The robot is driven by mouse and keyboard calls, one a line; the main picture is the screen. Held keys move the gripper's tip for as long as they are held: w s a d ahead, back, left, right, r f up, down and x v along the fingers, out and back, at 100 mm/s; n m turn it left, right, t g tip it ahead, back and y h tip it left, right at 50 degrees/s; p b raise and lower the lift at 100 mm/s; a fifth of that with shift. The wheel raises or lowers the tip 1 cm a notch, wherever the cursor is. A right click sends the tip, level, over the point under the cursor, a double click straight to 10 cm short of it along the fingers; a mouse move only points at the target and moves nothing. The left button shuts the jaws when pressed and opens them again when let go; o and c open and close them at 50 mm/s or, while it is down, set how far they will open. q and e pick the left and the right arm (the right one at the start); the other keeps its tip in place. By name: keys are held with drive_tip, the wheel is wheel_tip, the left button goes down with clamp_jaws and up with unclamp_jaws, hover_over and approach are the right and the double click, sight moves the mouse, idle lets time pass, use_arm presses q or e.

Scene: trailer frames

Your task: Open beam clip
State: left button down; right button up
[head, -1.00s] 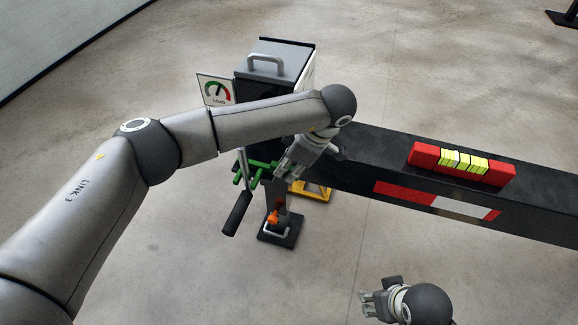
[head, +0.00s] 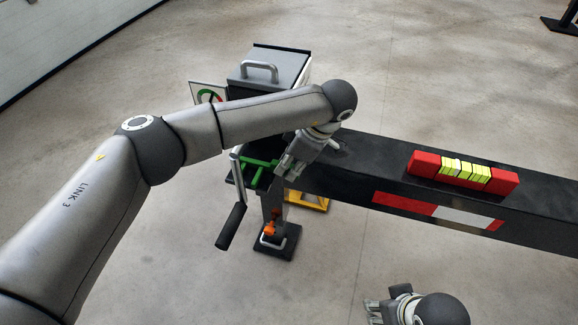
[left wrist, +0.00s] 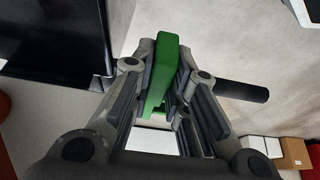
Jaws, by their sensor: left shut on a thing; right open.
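The green beam clip (head: 257,174) is at the end of the dark beam, beside the crank with a black grip (head: 231,226). My left gripper (head: 284,168) is at the clip's right end in the head view. In the left wrist view, its fingers are shut on a green bar (left wrist: 164,72) of the clip. The arm and hand hide part of the clip, so I cannot tell whether it is open. My right gripper (head: 374,310) is open and empty at the bottom edge, partly out of view, away from the clip.
The dark beam (head: 345,185) runs right, with a red and yellow level (head: 463,170) on top. A grey box (head: 272,75) with a handle and a gauge sign (head: 207,93) stand behind the clip. An orange item (head: 270,224) is on the post below.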

use_arm(q)
drive_tip(key=c, duration=1.7)
unclamp_jaws()
drive_tip(key=shift+r, duration=0.15)
drive_tip(key=v, duration=1.2)
drive_tip(key=shift+s, duration=0.1)
